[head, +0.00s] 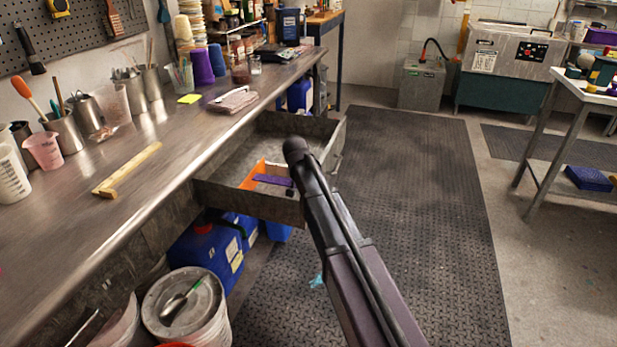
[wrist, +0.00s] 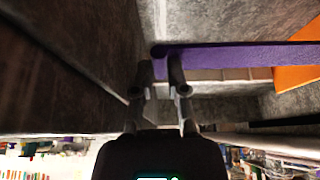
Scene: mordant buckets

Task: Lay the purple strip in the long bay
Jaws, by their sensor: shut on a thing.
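The purple strip (head: 272,180) shows in the head view inside the open drawer (head: 222,193), beside an orange piece (head: 252,174). In the wrist view the strip (wrist: 235,58) runs from between my fingers to the orange piece (wrist: 297,75) at the right. My gripper (wrist: 160,66) is shut on the strip near its left end. In the head view my arm hides most of the gripper and the drawer's right part. I cannot tell which compartment is the long bay, or whether the strip touches the drawer floor.
The drawer stands open below the steel bench (head: 160,150). Blue canisters (head: 208,250) and a lidded white bucket (head: 187,305) stand below. A wooden bar (head: 127,171) lies on the bench top. The ribbed floor mat (head: 415,180) to the right is mostly clear.

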